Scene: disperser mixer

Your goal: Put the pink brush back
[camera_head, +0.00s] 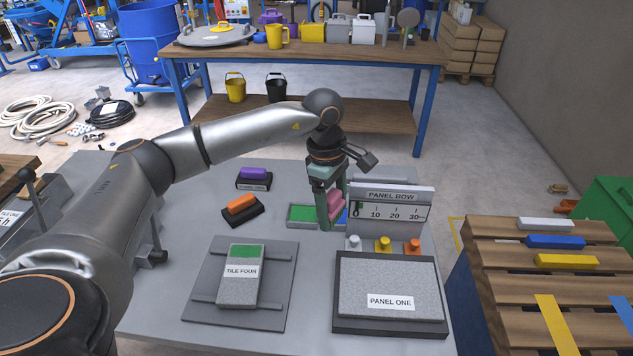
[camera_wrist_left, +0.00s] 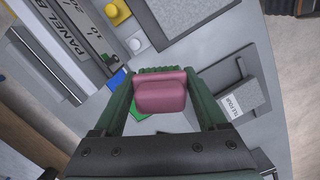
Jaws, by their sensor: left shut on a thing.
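The pink brush (camera_head: 336,203) is between the fingers of my left gripper (camera_head: 328,212), which is shut on it. In the left wrist view the pink brush (camera_wrist_left: 160,96) shows between both green fingers of the gripper (camera_wrist_left: 162,92), with a ribbed green part beyond it. In the head view the gripper points down over the grey table, just left of the PANEL BOW board. I cannot tell how far the brush is above the surface. No empty rest for it shows clearly. My right gripper is not in view.
A purple brush (camera_head: 253,173) and an orange brush (camera_head: 241,203) lie on dark rests to the left. A green pad (camera_head: 301,213) lies beside the gripper. The PANEL BOW board (camera_head: 393,196) stands close right. TILE FOUR (camera_head: 240,288) and PANEL ONE (camera_head: 390,280) lie in front.

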